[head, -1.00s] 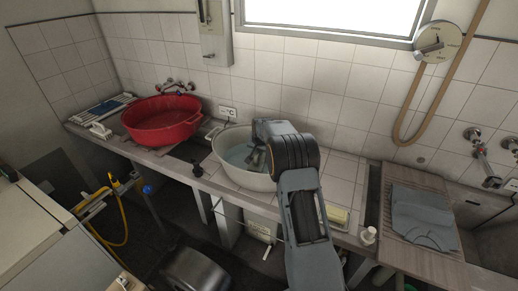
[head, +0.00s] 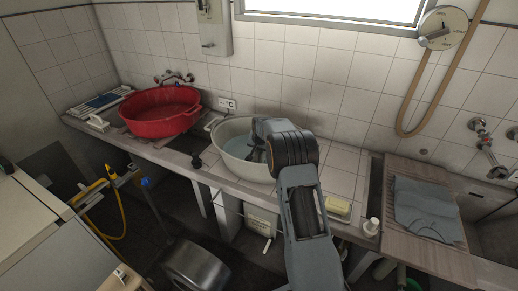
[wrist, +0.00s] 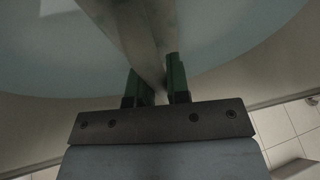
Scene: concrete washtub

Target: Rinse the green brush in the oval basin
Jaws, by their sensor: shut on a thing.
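The oval basin (head: 218,152) is off-white and stands on the tiled counter with bluish water in it. My arm reaches over its right side in the head view, and my gripper is mostly hidden behind the wrist there. In the wrist view, my gripper (wrist: 155,88) is shut on a long pale grey-beige handle, taken as that of the green brush (wrist: 148,45). The handle runs up the picture over the water, with a faint green tint near the top edge. The brush head is not clearly seen. I cannot tell whether the brush touches the water.
A red tub (head: 160,112) stands left of the basin. A yellow sponge-like block (head: 338,207) and a small white bottle (head: 371,227) lie to the right. A grey cloth (head: 425,208) lies on a wooden board (head: 398,174) at the far right.

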